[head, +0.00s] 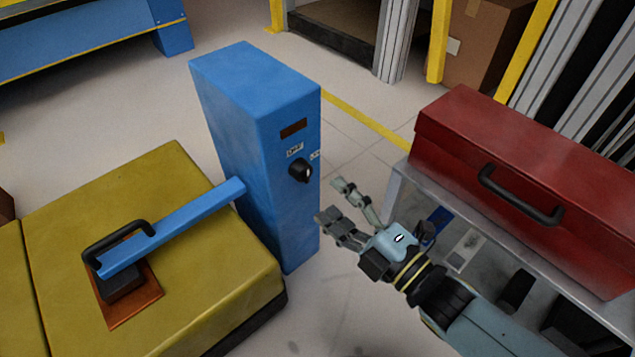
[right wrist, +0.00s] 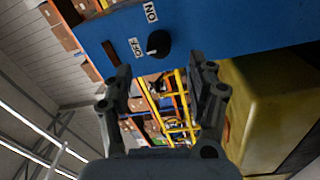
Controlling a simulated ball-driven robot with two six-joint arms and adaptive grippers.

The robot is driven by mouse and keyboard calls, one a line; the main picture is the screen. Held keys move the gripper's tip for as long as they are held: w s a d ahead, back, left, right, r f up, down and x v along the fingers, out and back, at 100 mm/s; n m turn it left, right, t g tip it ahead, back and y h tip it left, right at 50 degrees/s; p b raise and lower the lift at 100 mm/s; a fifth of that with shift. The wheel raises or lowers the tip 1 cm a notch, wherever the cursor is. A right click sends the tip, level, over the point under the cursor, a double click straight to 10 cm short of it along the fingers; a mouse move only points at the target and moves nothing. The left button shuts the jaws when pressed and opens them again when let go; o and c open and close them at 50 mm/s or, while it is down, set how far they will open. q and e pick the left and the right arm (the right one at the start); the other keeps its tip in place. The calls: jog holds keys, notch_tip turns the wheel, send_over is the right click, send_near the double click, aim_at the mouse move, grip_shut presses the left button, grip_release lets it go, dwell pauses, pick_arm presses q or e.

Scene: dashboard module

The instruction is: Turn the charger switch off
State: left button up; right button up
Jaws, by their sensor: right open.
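The charger is a tall blue box (head: 225,150), upright in the middle of the head view. Its black round switch (head: 300,171) sits on the front face, below two small white labels. In the right wrist view the switch (right wrist: 157,43) shows beside an ON label (right wrist: 150,12) and an OFF label (right wrist: 135,47). A small white mark shows on the knob; I cannot tell surely which label it points to. My right gripper (head: 330,199) is open and empty, in front of the charger, right of and below the switch, apart from it. My left gripper is not in view.
A yellow block (head: 150,210) stands left of the charger, with a blue bar (head: 175,228) and black handle (head: 120,232) on top. A red toolbox (head: 520,180) sits on a grey shelf unit beside my right arm. Floor between charger and shelf is clear.

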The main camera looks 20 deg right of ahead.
jog(key=v, duration=0.5)
dwell(0.3)
